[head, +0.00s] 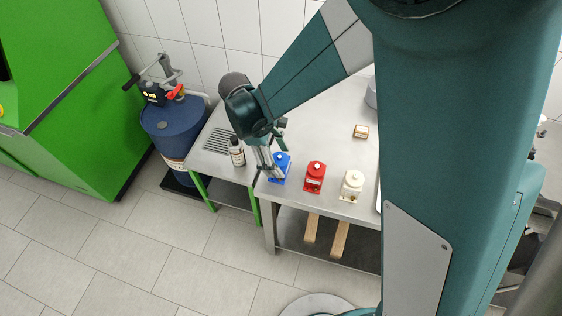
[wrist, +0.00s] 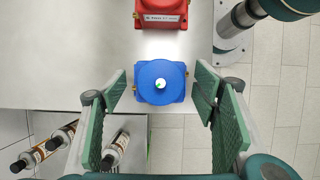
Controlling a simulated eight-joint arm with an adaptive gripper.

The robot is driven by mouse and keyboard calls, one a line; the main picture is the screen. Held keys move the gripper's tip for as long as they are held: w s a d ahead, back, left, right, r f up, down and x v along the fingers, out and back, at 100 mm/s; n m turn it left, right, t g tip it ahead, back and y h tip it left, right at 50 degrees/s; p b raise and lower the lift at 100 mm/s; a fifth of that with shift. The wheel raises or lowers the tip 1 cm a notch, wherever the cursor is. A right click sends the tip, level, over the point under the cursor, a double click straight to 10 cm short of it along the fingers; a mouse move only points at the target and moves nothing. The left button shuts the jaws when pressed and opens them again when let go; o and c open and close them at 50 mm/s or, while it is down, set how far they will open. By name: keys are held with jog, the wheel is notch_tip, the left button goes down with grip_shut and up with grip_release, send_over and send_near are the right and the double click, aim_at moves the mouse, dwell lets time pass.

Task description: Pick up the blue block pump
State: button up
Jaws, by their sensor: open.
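The blue block pump (head: 281,168) stands on the steel table near its left front corner. In the wrist view the blue pump (wrist: 160,82) shows from above, with a round light-coloured spot on its top and small brass fittings at its sides. My gripper (wrist: 163,90) is open, with one green finger pad on each side of the blue pump and gaps between pads and pump. In the head view my gripper (head: 268,164) is right beside and above the blue pump and hides part of it. How far the fingertips are above the table is unclear.
A red pump (head: 315,176) and a white pump (head: 352,185) stand in a row to the right on the steel table (head: 322,140). A brown bottle (head: 237,152) stands on the lower left table. A small box (head: 361,131) lies further back.

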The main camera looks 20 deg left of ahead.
jog(key=shift+d+f, duration=0.3)
jog(key=shift+f, duration=0.25)
jog(key=shift+c, duration=0.3)
jog(key=c, duration=1.3)
jog(key=shift+r, duration=5)
